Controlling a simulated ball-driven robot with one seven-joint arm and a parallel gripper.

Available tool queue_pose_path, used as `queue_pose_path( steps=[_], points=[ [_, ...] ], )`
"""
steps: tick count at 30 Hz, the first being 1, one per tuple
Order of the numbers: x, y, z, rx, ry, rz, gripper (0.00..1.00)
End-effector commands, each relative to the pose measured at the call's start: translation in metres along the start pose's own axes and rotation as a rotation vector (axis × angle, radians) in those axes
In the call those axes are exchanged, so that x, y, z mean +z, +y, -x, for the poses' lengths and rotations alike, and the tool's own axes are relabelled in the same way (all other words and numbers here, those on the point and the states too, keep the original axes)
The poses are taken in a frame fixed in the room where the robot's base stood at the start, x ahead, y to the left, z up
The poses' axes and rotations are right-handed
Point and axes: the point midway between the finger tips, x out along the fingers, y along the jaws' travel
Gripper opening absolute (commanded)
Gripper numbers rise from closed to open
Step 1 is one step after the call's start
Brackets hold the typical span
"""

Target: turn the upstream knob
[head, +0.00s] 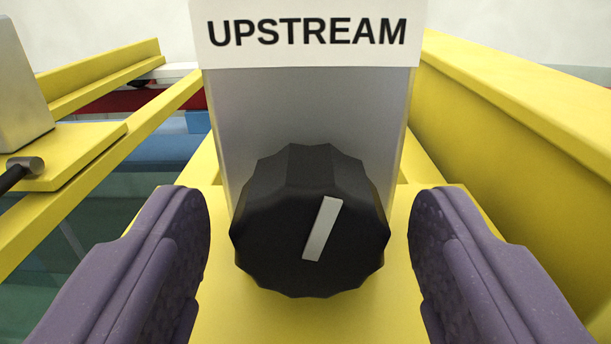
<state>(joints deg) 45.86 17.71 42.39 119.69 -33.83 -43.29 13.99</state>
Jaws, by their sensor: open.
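The upstream knob (275,225) is black with a scalloped edge and sits in the middle of the head view. Its white pointer mark (323,229) is tilted, with its top leaning to the right. The knob is on a grey box (308,115) under a white sign (306,33) reading "UPSTREAM". My gripper (309,240) is open, with one purple finger on each side of the knob. A gap shows between each finger and the knob, so neither appears to touch it.
A yellow beam (520,130) runs along the right side. Yellow rails (90,165) run at the left, with a grey block (22,95) and a dark rod with a metal end (28,166) there. A yellow surface (300,318) lies below the knob.

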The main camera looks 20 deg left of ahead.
Motion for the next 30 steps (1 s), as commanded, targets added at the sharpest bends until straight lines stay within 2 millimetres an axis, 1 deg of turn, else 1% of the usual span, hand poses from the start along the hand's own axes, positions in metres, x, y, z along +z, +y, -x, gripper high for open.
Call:
queue_pose_path(
  steps=[2,8,11,12,14,15,16,19,24,30],
  points=[
    [0.0000,0.0003,-0.0031,0.001,0.000,-0.001,0.67],
    [-0.0002,0.0005,-0.0033,0.002,-0.001,0.000,0.67],
    [-0.0001,0.0005,-0.0032,0.002,-0.001,0.000,0.46],
    [-0.0002,0.0005,-0.0032,0.002,-0.001,0.000,0.37],
    [-0.0002,0.0005,-0.0031,0.002,-0.001,0.000,0.23],
    [-0.0002,0.0005,-0.0031,0.002,-0.001,0.000,0.14],
    [-0.0002,0.0005,-0.0031,0.002,-0.001,0.000,0.10],
    [0.0018,0.0001,-0.0033,0.001,0.000,0.025,0.11],
    [0.0029,-0.0002,-0.0032,0.000,0.001,0.135,0.11],
    [-0.0001,0.0006,-0.0031,0.001,-0.001,0.148,0.11]
  ],
)
